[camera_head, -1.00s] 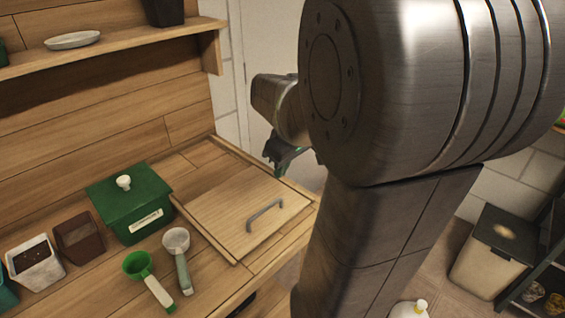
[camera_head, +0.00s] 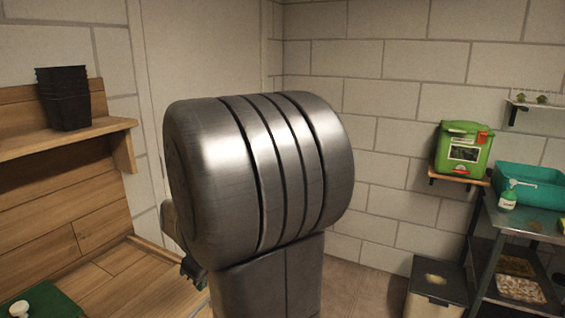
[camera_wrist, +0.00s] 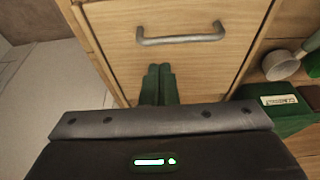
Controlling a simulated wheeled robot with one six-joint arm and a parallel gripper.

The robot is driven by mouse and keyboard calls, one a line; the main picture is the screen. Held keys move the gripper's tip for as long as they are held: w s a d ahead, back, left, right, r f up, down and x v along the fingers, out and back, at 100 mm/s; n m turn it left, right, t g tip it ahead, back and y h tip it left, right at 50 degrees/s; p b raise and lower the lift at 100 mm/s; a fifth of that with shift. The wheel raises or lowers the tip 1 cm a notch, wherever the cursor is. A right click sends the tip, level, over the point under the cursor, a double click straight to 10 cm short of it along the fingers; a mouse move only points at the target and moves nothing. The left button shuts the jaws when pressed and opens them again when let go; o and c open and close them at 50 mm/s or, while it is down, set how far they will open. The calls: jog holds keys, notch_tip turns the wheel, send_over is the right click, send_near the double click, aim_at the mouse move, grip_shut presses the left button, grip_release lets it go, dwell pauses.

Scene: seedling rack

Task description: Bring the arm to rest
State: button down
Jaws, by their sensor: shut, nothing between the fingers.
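My arm fills the middle of the head view, its large metal joint hiding much of what lies behind. My gripper (camera_wrist: 158,72) shows in the wrist view with its two green fingers pressed together and nothing between them. They are over a wooden panel (camera_wrist: 190,70) with a grey handle (camera_wrist: 182,36). In the head view only a small dark part of my gripper shows, left of the joint and above the wooden bench (camera_head: 135,285).
Black pots (camera_head: 65,98) sit on a shelf. A bin (camera_head: 435,290) and metal rack (camera_head: 530,228) stand at right.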

jog(key=shift+x, duration=2.4)
jog(key=shift+d, duration=0.1)
